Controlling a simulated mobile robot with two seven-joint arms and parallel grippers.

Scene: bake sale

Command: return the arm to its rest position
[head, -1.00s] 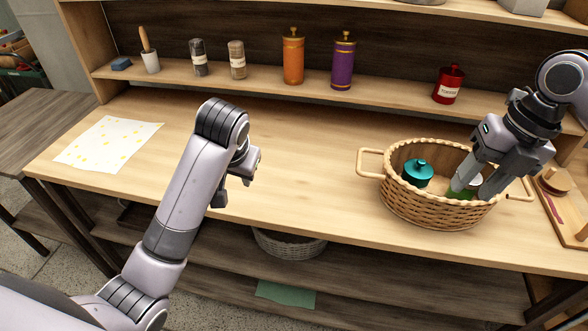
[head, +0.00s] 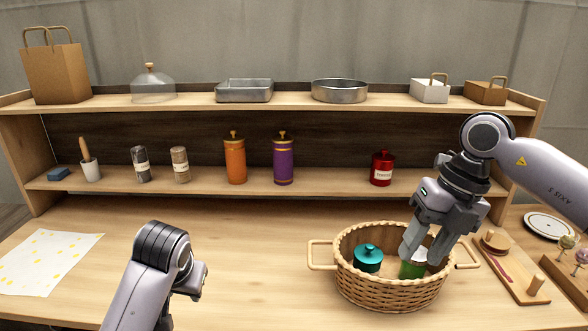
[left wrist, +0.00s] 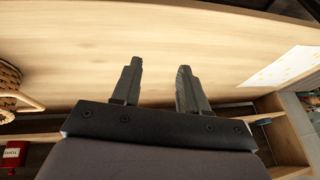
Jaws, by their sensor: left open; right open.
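My right gripper (head: 421,257) is open, its fingers pointing down into the right side of the wicker basket (head: 390,291). A green jar (head: 411,270) stands in the basket right by the fingertips, partly hidden by them; I cannot tell whether they touch it. A teal lidded jar (head: 368,260) stands in the basket's left part. My left gripper (left wrist: 160,66) is open and empty over bare table in the left wrist view. In the head view my left arm shows at the lower left, with its fingers mostly hidden.
The table (head: 240,240) is clear between my left arm and the basket. A spotted paper sheet (head: 45,262) lies at the left. A wooden board (head: 513,266) lies right of the basket. Behind, the shelf holds orange (head: 235,160), purple (head: 283,162) and red (head: 381,169) canisters.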

